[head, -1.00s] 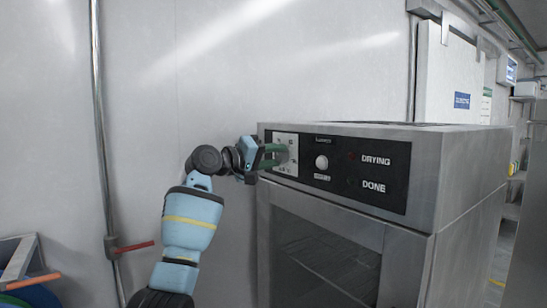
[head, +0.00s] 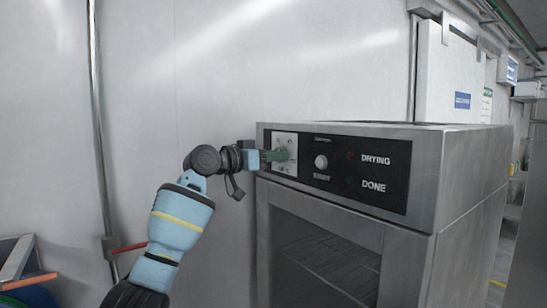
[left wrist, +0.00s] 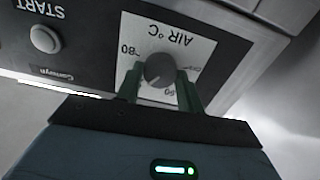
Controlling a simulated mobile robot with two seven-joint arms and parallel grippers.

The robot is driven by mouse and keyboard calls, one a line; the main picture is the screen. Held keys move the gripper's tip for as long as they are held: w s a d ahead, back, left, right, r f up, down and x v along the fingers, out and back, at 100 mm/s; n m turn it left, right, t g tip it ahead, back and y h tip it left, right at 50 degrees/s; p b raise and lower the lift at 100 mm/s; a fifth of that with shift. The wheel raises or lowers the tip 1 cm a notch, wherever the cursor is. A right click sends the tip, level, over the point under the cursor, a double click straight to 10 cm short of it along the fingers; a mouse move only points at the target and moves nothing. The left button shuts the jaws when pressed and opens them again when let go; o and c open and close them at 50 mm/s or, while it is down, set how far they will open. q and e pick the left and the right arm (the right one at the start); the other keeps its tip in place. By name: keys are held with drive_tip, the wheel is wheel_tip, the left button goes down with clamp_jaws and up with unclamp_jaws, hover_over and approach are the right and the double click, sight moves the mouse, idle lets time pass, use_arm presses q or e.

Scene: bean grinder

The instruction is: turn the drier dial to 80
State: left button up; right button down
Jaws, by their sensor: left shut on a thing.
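The drier (head: 335,220) is a grey metal box with a dark control strip. Its air-temperature dial (left wrist: 160,70) is a round dark knob on a white plate (head: 290,141) at the strip's left end. In the left wrist view the plate is upside down, with an 80 mark left of the knob. A small light mark shows on the knob's lower part; its exact setting is hard to read. My left gripper (head: 283,155) is shut on the dial, with its green fingers on either side of it in the left wrist view (left wrist: 159,82). My right gripper is out of view.
A round START button (head: 321,162) sits right of the dial, with the DRYING and DONE labels (head: 375,173) further right. A wall pipe (head: 100,150) with a red handle stands left of my arm.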

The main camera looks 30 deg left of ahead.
use_arm(q)
drive_tip(key=shift+f+m+b, duration=0.1)
drive_tip(key=shift+m+b, duration=1)
drive_tip(key=shift+m, duration=6)
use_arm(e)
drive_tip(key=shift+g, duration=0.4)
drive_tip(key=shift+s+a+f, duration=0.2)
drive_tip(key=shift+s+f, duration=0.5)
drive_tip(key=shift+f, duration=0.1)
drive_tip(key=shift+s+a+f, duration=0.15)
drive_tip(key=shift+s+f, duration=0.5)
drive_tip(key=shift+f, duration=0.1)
use_arm(q)
drive_tip(key=o, duration=1)
